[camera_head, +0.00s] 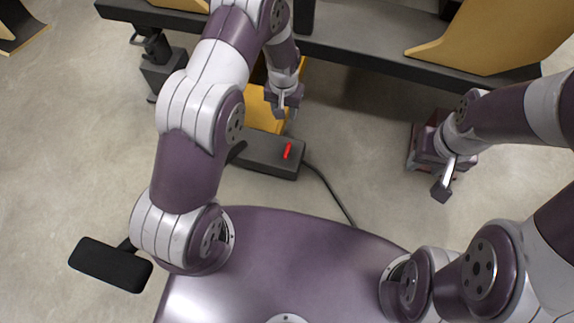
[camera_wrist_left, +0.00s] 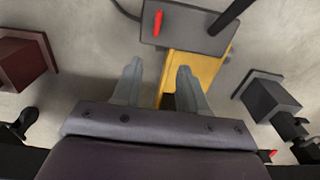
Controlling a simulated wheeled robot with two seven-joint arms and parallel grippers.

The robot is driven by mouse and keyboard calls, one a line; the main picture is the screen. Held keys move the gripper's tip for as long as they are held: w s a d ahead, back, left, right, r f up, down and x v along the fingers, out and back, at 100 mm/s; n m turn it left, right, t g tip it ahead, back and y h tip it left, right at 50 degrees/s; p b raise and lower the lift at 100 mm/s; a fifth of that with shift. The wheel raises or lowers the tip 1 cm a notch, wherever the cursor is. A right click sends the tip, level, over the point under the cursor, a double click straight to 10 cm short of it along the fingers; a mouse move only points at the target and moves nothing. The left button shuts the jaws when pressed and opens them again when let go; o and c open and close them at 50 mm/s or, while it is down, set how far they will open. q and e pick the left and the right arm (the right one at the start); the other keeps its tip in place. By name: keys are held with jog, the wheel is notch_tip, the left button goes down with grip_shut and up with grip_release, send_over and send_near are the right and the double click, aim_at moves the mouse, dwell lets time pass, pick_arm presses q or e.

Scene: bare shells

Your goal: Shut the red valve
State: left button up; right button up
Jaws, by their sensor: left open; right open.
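The red valve handle (camera_head: 287,151) is a short red bar on top of a dark grey box (camera_head: 262,152), lying roughly across the box's length. In the left wrist view the handle (camera_wrist_left: 157,22) shows at the top, beyond the fingertips. My left gripper (camera_head: 284,104) is above and behind the box in the head view, apart from the handle. Its two grey fingers (camera_wrist_left: 158,72) are spread with nothing between them. My right gripper (camera_head: 445,180) is off to the right of the box, open and empty, far from the handle.
A yellow post (camera_head: 262,112) stands behind the box. A black cable (camera_head: 332,192) runs from the box's right end along the floor. A dark red block (camera_head: 418,148) is by my right gripper; a dark grey block (camera_head: 163,70) is at the left. A dark beam (camera_head: 350,38) crosses behind.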

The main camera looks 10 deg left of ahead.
aim_at(287, 149)
pick_arm(q)
jog(key=f+b, duration=0.3)
jog(key=f, duration=0.5)
jog(key=f+b, duration=0.3)
jog(key=f, duration=0.5)
jog(key=f+b, duration=0.3)
jog(key=f, duration=0.5)
jog(key=shift+w+d+f, duration=0.2)
jog(key=shift+w+d, duration=0.15)
jog(key=shift+w, duration=0.05)
pick_arm(e)
notch_tip(287, 149, down, 12)
pick_arm(q)
grip_shut()
